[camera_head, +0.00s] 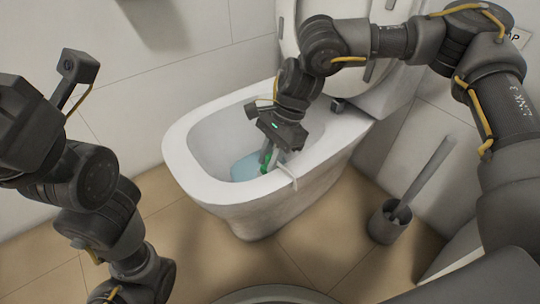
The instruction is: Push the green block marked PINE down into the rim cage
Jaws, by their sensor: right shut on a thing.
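The green block (269,160) shows as a small patch of green inside the toilet bowl, by its near right wall. My right gripper (268,158) points down into the bowl and is shut on the block, covering part of it. The pale rim cage (287,174) hooks over the near right rim, just beside the block. Its inner part is mostly hidden by the gripper, so I cannot tell how deep the block sits in it. The PINE marking is not readable. My left arm runs down the left side, and its gripper is out of view.
The white toilet (190,172) has blue water (244,168) in the bowl and a raised lid (290,40). A grey toilet brush in a holder (386,224) stands on the floor to the right. The tiled floor in front is clear.

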